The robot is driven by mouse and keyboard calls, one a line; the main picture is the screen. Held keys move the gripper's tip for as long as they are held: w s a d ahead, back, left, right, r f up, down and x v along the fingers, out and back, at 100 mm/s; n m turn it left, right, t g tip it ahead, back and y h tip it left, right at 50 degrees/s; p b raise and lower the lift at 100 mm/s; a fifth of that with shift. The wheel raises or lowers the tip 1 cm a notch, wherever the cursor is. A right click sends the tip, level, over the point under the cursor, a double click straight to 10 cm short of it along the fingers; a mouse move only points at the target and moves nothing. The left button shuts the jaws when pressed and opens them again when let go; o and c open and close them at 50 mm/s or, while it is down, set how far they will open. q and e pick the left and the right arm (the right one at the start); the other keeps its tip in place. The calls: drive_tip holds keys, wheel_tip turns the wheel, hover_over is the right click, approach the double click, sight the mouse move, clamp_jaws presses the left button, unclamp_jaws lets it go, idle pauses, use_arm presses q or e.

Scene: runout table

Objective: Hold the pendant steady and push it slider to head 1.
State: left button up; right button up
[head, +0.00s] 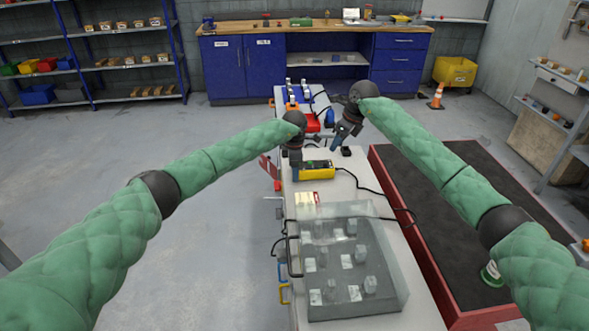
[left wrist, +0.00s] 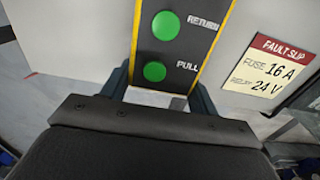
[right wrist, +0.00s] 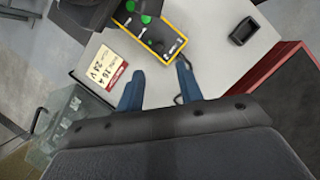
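The pendant (head: 318,171) is a yellow-edged box with a black face, lying on the pale table. In the left wrist view its face (left wrist: 183,62) shows two green buttons marked RETURN and PULL. My left gripper (head: 294,176) is at its left end, with one finger against each long side. The pendant also shows in the right wrist view (right wrist: 150,30), with small pale marks towards its near end. I cannot make out the slider or its head markings. My right gripper (right wrist: 160,72) is open and empty, above the table near the pendant's right end.
A fault slip (left wrist: 270,65) reading fuse 16 A, relay 24 V lies beside the pendant. A clear case (head: 400,275) with several small parts stands nearer me. A small black holder (right wrist: 243,31) is beyond the pendant. A dark red-edged bed (head: 440,215) runs along the right.

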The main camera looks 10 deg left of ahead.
use_arm(q)
drive_tip(key=c, duration=0.7)
use_arm(e)
drive_tip(key=shift+r, duration=0.1)
drive_tip(key=c, duration=0.3)
drive_tip(key=shift+w+d+r, duration=0.15)
drive_tip(key=shift+d+r, duration=0.05)
drive_tip(key=shift+d, duration=0.05)
drive_tip(key=c, duration=0.4)
drive_tip(key=shift+s+d+f+h, duration=0.1)
drive_tip(key=shift+s+d+h, duration=0.15)
drive_tip(key=shift+d, duration=0.55)
clamp_jaws()
drive_tip(key=s+a+m+t+h, duration=0.2)
drive_tip(key=s+a+m, duration=0.1)
drive_tip(key=s+m, duration=0.5)
drive_tip(key=shift+s+a+m+t, duration=0.3)
drive_tip(key=shift+a+m+t, duration=0.1)
drive_tip(key=shift+m, duration=0.7)
